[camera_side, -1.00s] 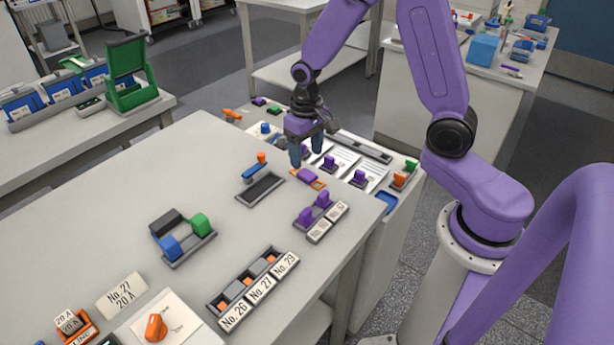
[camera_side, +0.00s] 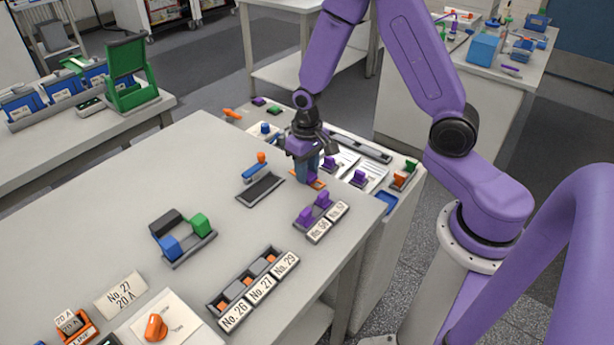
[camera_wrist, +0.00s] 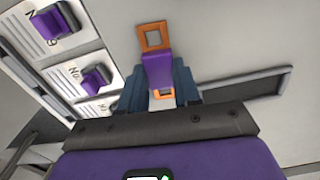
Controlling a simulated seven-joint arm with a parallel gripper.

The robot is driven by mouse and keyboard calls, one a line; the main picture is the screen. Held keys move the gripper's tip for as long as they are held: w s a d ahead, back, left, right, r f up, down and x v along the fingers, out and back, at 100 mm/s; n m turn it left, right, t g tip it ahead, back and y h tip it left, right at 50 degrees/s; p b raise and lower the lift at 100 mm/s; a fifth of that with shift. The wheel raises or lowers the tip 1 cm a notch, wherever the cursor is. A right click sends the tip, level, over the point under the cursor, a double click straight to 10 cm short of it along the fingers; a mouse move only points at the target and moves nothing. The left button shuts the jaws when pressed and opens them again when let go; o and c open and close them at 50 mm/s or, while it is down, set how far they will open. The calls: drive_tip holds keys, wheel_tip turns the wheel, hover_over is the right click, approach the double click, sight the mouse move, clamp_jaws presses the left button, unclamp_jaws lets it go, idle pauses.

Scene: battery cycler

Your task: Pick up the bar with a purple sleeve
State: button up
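The bar with a purple sleeve (camera_wrist: 157,68) shows in the wrist view as an orange bar with a square-holed end (camera_wrist: 153,37) and a purple block around its middle. In the side view its orange end (camera_side: 318,186) peeks out beside my fingers, and the sleeve is mostly hidden. My gripper (camera_side: 307,178) is down at the bar, pointing at the bench. In the wrist view the two blue fingers of my gripper (camera_wrist: 158,88) stand on either side of the sleeve, seemingly touching it. The bar appears still at bench level.
Purple-handled pieces on white labelled cards (camera_wrist: 93,78) lie close to the left in the wrist view. A grey tray (camera_wrist: 250,84) lies to the right. In the side view, a two-slot purple holder (camera_side: 322,216) stands nearer the camera, and a dark flat tray (camera_side: 260,188) lies left.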

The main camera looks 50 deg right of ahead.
clamp_jaws()
drive_tip(key=shift+r, duration=0.1)
